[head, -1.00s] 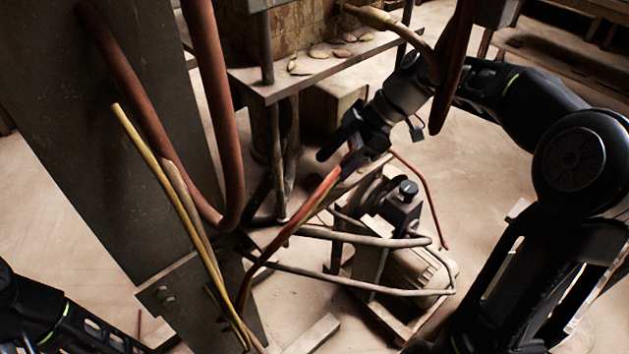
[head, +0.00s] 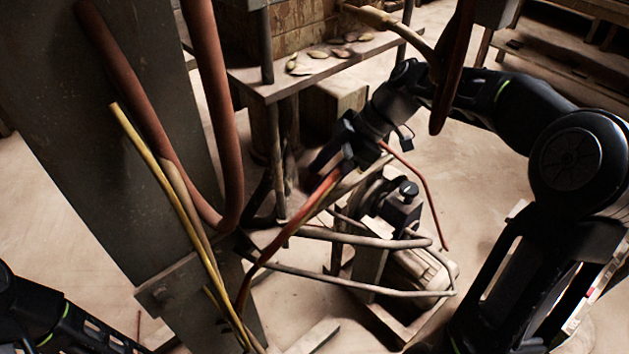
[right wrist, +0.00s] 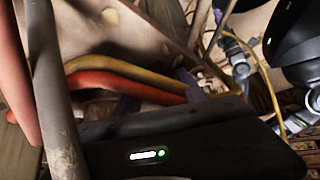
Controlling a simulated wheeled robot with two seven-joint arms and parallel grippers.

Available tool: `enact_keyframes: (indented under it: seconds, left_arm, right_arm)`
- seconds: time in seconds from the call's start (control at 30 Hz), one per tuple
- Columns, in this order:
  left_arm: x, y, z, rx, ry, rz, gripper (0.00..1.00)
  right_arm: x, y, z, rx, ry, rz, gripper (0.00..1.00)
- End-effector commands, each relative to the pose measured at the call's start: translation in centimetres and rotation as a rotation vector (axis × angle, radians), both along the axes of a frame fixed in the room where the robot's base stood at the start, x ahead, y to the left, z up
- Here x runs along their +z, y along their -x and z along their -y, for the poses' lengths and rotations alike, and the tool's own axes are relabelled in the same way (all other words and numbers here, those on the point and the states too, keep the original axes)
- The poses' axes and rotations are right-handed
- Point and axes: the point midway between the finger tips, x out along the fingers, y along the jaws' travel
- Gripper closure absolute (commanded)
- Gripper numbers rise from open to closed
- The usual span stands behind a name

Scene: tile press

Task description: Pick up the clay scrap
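Several small, flat tan pieces that look like clay scraps (head: 318,54) lie on the grey shelf of the press (head: 290,80) in the head view. I cannot tell which one is the clay scrap of the task. My right gripper (head: 335,158) is below and to the right of the shelf edge, apart from the pieces, and points down-left. Its two fingers look parted, with no clay seen between them. In the right wrist view, red and yellow hoses (right wrist: 120,85) cross in front of the fingers, partly hiding them. My left arm shows at the lower left, its gripper out of view.
A wide grey column (head: 110,130) with thick brown-red hoses (head: 215,110) stands at the left. A motor unit (head: 420,270) with bent pipes sits on the floor below my right gripper. A dark red hanging hose (head: 452,80) is close to my right forearm.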

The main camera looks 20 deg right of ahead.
Motion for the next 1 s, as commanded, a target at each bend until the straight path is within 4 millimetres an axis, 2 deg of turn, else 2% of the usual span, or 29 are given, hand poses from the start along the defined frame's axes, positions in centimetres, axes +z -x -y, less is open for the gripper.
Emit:
enact_keyframes:
  seconds: [0.07,0.57,1.0]
  left_arm:
    - [0.00,0.00,0.00,0.000,0.000,0.000,0.45]
    - [0.00,0.00,0.00,0.000,0.000,0.000,0.45]
    - [0.07,0.00,0.01,0.000,0.000,0.000,0.45]
  right_arm:
    - [0.01,0.00,0.01,0.000,0.000,0.000,0.60]
    - [-0.02,0.02,-0.01,0.001,0.000,-0.001,1.00]
    - [0.39,0.01,-0.01,0.001,0.000,-0.001,1.00]
